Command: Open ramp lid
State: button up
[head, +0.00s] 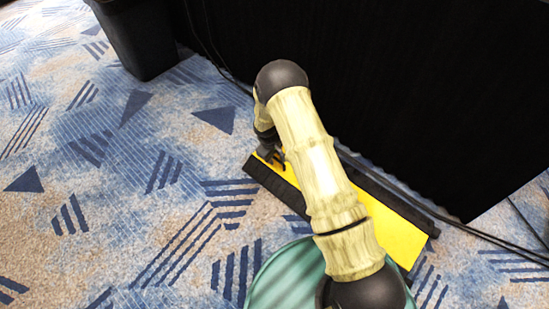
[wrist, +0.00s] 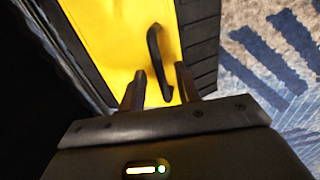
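The cable ramp (head: 392,230) lies on the carpet, with a yellow lid and black sloped edges. The lid (wrist: 100,30) shows bright yellow in the wrist view and looks flat and closed. A black bar handle (wrist: 155,55) stands on the lid. My gripper (wrist: 160,87) is open, with one finger on each side of the handle's near end. I cannot tell whether either finger touches the handle. In the head view, my gripper (head: 270,155) is at the ramp's far left end, and my arm hides the middle of the ramp.
A tall black wall (head: 420,80) stands just behind the ramp. Black cables (head: 490,238) run along the floor at its foot. A dark bin (head: 140,40) stands at the upper left. The patterned carpet (head: 100,190) to the left is clear.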

grip_shut()
jog(key=shift+r, duration=0.1)
